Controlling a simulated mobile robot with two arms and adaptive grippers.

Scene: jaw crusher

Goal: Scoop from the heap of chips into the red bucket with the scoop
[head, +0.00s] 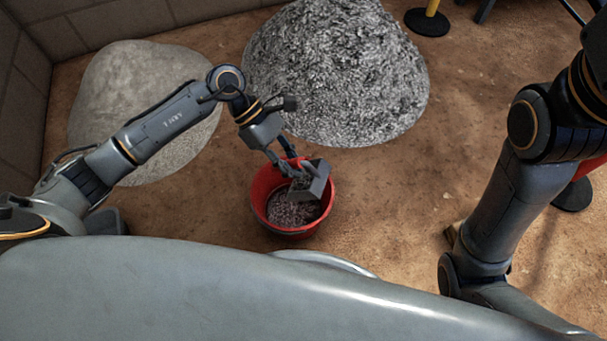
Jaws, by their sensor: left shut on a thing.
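The red bucket (262,209) stands on the dirt floor in front of me, with grey chips (293,211) inside it. My left gripper (290,166) is over the bucket's far rim and shut on the scoop. The scoop (316,182) is a grey, box-like metal pan, tilted over the right part of the bucket's mouth. Whether any chips are in the scoop, I cannot tell. The heap of chips (335,75) is a large speckled grey mound behind the bucket. My right arm comes in at the right; its gripper is out of view.
A smoother pale heap (130,85) lies at the left by a block wall (110,28). A yellow post with a black base (428,20) stands at the back right. Another dark round base (573,195) is at the right. The floor right of the bucket is clear.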

